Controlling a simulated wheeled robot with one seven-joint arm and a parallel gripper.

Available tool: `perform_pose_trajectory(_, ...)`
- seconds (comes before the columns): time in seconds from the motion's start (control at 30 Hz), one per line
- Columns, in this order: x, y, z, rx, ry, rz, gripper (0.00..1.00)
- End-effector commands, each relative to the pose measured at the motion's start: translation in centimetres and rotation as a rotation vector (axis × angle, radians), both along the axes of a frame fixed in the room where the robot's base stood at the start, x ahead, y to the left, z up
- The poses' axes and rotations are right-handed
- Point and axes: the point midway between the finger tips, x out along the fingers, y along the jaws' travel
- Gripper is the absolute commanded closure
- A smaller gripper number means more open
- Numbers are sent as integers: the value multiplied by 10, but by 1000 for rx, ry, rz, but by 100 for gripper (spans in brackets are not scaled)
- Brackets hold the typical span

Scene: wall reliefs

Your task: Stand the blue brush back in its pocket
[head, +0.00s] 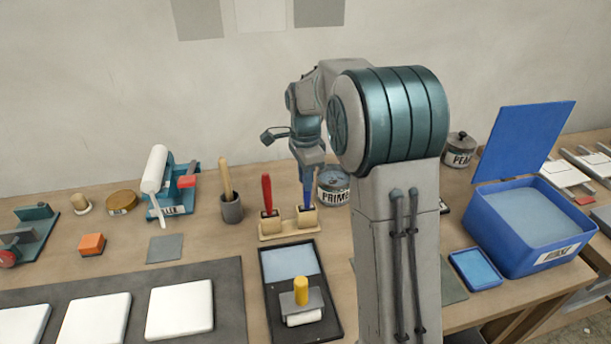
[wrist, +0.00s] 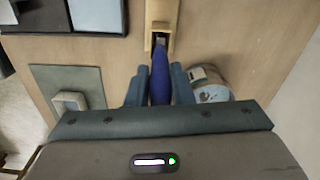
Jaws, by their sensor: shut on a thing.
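The blue brush (head: 307,190) is upright, with its lower end at the right pocket of the wooden brush holder (head: 287,229). My gripper (head: 307,168) is shut on its upper part, and the wrist view shows the blue brush (wrist: 160,78) between the two fingers (wrist: 160,88). In the wrist view, part of the holder (wrist: 160,12) shows at the brush's far end. I cannot tell how deep the brush sits in the pocket. A red brush (head: 267,194) stands in the left pocket.
A primer can (head: 333,187) stands close to the right of the holder. A grey cup (head: 231,208) with a wooden handle is to the left. A dark tray (head: 266,305) with a roller lies in front. A blue tub (head: 535,225) stands at the right.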

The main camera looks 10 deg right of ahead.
Motion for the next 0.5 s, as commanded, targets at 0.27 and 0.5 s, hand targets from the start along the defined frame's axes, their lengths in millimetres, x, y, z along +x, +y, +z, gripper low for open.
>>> perform_pose_trajectory(0.27,0,0,-2,0,0,0,100)
perform_pose_trajectory(0.5,0,0,-2,0,0,0,54)
